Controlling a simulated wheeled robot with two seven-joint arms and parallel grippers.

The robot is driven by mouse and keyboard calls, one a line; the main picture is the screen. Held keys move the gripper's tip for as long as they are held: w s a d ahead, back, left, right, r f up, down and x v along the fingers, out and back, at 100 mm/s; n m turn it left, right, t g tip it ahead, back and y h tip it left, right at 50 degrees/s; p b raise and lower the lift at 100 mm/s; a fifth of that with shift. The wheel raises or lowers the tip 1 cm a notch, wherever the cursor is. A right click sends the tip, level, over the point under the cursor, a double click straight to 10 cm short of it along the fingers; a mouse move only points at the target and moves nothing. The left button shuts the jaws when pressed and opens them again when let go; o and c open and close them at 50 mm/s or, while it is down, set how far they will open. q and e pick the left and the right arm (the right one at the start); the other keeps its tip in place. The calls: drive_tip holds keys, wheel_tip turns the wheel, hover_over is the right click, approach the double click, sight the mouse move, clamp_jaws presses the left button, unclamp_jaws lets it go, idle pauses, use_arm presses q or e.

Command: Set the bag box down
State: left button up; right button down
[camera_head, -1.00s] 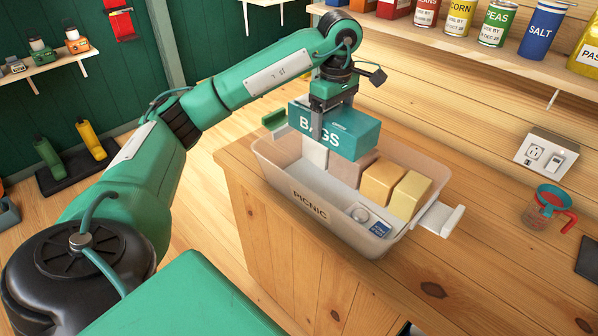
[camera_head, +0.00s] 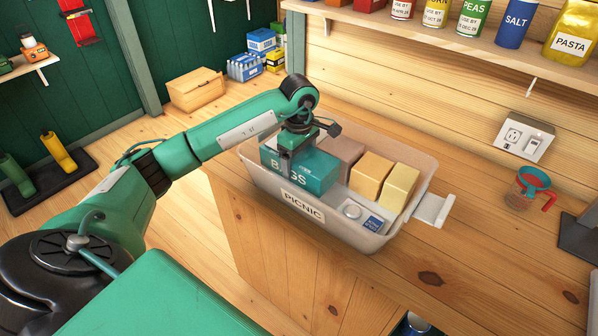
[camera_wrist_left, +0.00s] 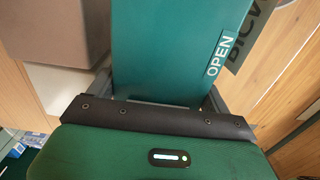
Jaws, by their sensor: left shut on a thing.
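The bag box is a teal carton (camera_head: 314,172) marked "BAGS". My left gripper (camera_head: 285,165) is shut on it from above, and the box is down inside the left end of the picnic bin (camera_head: 362,240). Whether its underside touches the bin floor is hidden. In the left wrist view the teal box (camera_wrist_left: 175,50) lies between the fingers, with an "OPEN" label on it. The bin is a clear, pale tub labelled "PICNIC" on the wooden counter. My right gripper is out of view.
The bin also holds a brownish box (camera_head: 343,152), an orange box (camera_head: 371,175), a yellow box (camera_head: 400,188), a small round tin (camera_head: 352,211) and a blue packet (camera_head: 373,223). A red-handled measuring cup (camera_head: 529,188) stands right on the counter. A shelf (camera_head: 400,22) runs above.

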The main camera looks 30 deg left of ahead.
use_arm(q)
drive_tip(key=shift+f, duration=0.9)
wheel_tip(320, 180, down, 4)
drive_tip(key=shift+r+p, duration=0.2)
drive_tip(key=shift+p, duration=0.4)
drive_tip(key=shift+f, duration=0.3)
drive_tip(key=o, duration=0.8)
drive_tip(key=shift+f+b, duration=0.1)
drive_tip(key=shift+b, duration=0.2)
drive_tip(key=o, duration=0.3)
drive_tip(key=shift+o, duration=0.2)
drive_tip(key=shift+r+p, duration=0.3)
drive_tip(key=shift+p, duration=0.05)
drive_tip(key=shift+r+b, duration=0.35)
wheel_tip(320, 180, up, 11)
drive_tip(key=b, duration=0.3)
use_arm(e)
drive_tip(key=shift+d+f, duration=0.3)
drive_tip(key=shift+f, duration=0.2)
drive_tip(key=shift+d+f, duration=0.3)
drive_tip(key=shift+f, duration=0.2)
